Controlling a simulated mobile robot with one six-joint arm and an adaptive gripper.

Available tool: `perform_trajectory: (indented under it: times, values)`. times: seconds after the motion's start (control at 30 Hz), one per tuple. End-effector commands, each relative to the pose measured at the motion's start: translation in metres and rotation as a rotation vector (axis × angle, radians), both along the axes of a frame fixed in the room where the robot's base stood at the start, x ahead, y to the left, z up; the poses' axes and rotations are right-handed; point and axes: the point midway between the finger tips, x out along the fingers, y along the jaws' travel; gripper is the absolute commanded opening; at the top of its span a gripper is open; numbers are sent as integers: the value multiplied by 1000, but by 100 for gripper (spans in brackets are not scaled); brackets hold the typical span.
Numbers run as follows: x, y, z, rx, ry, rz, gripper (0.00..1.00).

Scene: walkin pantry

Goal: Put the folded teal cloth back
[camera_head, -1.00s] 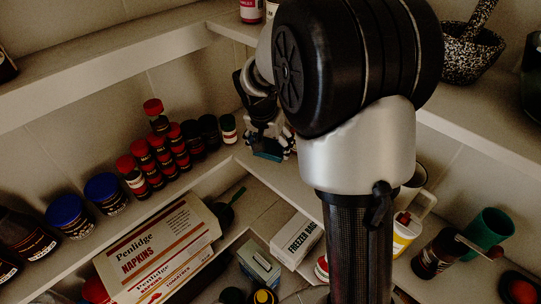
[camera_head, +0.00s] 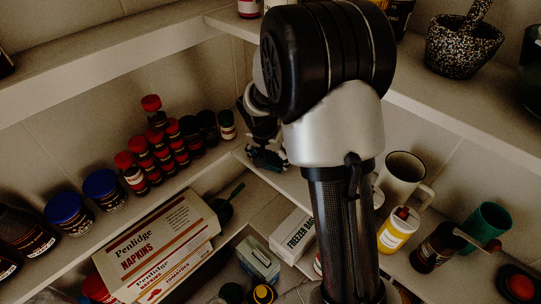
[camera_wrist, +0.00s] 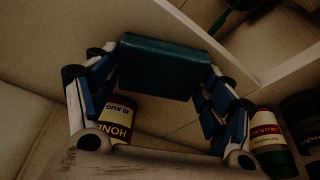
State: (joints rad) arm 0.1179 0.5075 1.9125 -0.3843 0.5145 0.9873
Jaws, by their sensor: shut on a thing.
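The folded teal cloth (camera_wrist: 158,66) shows in the wrist view as a dark teal block between the two blue-padded fingers. My gripper (camera_wrist: 163,75) is shut on it, with a finger at each side. In the head view my gripper (camera_head: 266,157) is at the inner corner of the middle shelf (camera_head: 283,182), right of the spice jars. My arm covers part of this area. The cloth is too dark and small there to make out clearly. I cannot tell whether it touches the shelf.
Red-capped spice jars (camera_head: 155,150) stand stacked left of my gripper. A jar labelled HONE (camera_wrist: 115,118) shows beyond the fingers in the wrist view. Napkin boxes (camera_head: 155,245) lie below.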

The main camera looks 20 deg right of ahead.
Motion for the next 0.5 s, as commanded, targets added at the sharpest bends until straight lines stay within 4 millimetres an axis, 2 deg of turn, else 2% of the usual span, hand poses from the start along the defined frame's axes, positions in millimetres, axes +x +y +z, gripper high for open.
perform_trajectory:
  times: [0.03, 0.07, 0.33, 0.5]
  values:
    - [0, 0, -3, 0, 0, 0, 52]
    - [0, 0, -2, 0, 0, 0, 76]
    - [0, 0, -1, 0, 0, 0, 94]
    - [0, 0, -1, 0, 0, 0, 95]
